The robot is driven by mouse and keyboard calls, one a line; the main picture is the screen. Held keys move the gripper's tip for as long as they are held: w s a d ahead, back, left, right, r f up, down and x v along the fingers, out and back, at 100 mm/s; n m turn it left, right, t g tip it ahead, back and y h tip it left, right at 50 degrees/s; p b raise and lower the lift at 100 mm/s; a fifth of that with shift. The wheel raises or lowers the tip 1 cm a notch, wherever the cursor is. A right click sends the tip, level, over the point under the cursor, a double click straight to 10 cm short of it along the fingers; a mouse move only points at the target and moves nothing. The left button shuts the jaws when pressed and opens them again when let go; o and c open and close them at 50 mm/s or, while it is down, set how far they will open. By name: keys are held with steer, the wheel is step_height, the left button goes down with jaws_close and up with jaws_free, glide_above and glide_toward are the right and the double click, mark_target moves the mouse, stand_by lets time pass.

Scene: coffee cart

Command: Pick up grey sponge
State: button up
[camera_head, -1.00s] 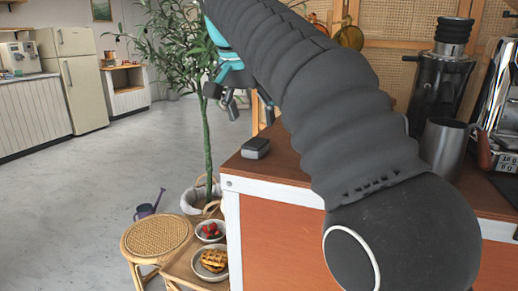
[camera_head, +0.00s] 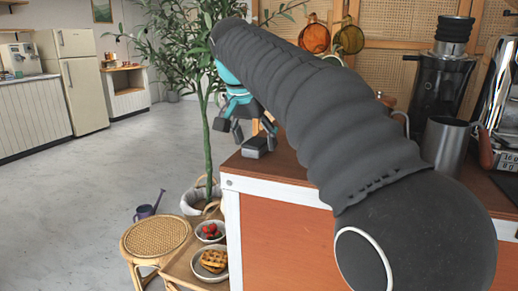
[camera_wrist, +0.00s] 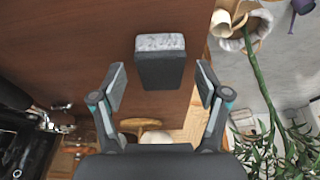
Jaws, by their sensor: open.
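The grey sponge (camera_head: 255,147) lies on the brown cart top, close to its left corner. In the wrist view the sponge (camera_wrist: 160,62) shows a dark grey face and a lighter speckled end. My gripper (camera_head: 254,132) is low over the cart's left corner, close to the sponge. In the wrist view my gripper (camera_wrist: 160,86) has its fingers apart, one on each side of the sponge's line. The sponge lies slightly beyond the fingertips, and no finger appears to touch it. My gripper is open and empty.
The wooden cart top (camera_head: 292,167) has a white-edged left corner. A metal pitcher (camera_head: 443,148) and a dark grinder (camera_head: 440,75) stand at the right. A leafy plant (camera_head: 207,150) rises beside the cart. A low table with plates and a rattan stool (camera_head: 157,236) stand lower left.

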mark_target(257, 142)
steer(key=c, duration=1.1)
steer(key=shift+r, duration=0.1)
steer(key=shift+c, duration=0.2)
steer(key=shift+r, duration=0.55)
steer(key=r, duration=0.3)
steer(key=shift+d+r+p, duration=0.2)
steer(key=shift+d+p, duration=0.05)
steer(key=shift+p, duration=0.15)
steer(key=s+d+r, duration=0.3)
steer(key=d+r, duration=0.3)
steer(key=d, duration=0.4)
steer(key=shift+s+d+r, duration=0.15)
steer(key=shift+d+r, duration=0.05)
steer(key=shift+d, duration=0.15)
